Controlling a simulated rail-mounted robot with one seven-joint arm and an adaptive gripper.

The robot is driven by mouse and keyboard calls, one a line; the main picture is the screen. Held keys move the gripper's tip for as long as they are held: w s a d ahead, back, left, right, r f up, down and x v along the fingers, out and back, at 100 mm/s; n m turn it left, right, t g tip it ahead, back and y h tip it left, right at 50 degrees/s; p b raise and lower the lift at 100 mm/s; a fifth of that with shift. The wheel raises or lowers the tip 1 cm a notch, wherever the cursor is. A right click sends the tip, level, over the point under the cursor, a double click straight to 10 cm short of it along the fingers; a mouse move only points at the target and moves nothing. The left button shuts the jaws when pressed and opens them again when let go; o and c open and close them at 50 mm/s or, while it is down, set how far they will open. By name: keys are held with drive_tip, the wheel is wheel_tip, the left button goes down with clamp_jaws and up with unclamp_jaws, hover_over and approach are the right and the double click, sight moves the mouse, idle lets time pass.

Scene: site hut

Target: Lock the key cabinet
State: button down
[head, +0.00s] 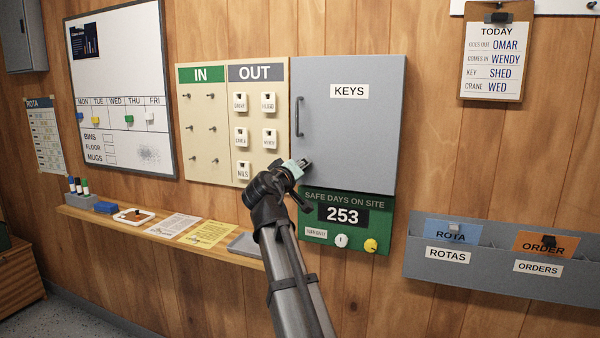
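The grey key cabinet (350,140) hangs on the wall with a white KEYS label (349,91) on its front. Its door looks shut. A dark upright handle (299,117) is on the door's left side. My gripper (304,164) is at the door's lower left corner, below the handle. The gripper's fingertips are at or very close to the door face. They hide whatever lies behind them, so no lock or key can be made out there. I cannot tell whether the fingers are open or shut, or whether they hold something.
A green safe-days sign (335,235) is directly below the cabinet. The IN/OUT board (215,155) with white tags adjoins it on the left. A narrow wooden shelf (160,236) with papers runs below left. A grey file holder (490,272) is at lower right.

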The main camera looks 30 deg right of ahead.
drive_tip(key=shift+r, duration=0.1)
drive_tip(key=c, duration=0.8)
unclamp_jaws()
drive_tip(key=v, duration=1.2)
